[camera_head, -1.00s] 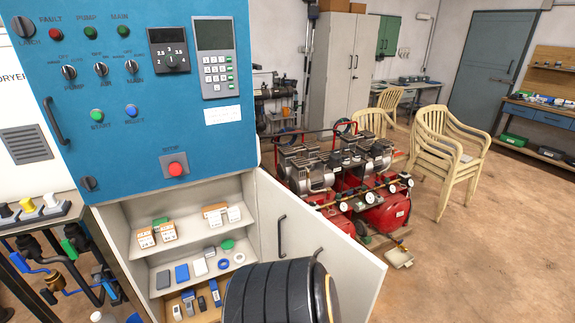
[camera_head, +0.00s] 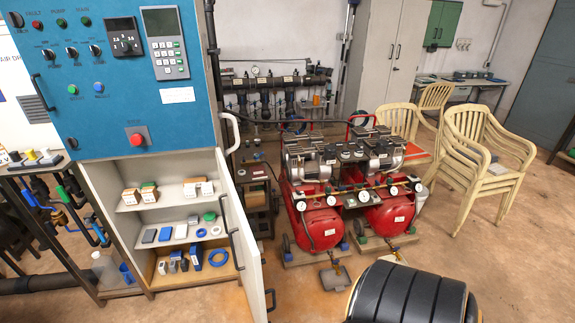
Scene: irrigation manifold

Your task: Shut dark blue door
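A slate-blue door (camera_head: 546,92) stands in the back wall at the far right, cut off by the picture edge; it looks shut in the part that shows. The control cabinet's upper front (camera_head: 107,118) is a brighter blue and lies flat on the cabinet. Below it, a pale cabinet door (camera_head: 238,215) stands open, hinged on the right, seen nearly edge-on, with dark handles. I cannot see the colour of its outer face. Neither of my grippers is in view.
Shelves (camera_head: 165,207) behind the open pale door hold small boxes and parts. Red compressors (camera_head: 320,222) stand to its right. Stacked beige chairs (camera_head: 485,150) stand before the slate-blue door. The brown floor (camera_head: 525,255) is free at the lower right.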

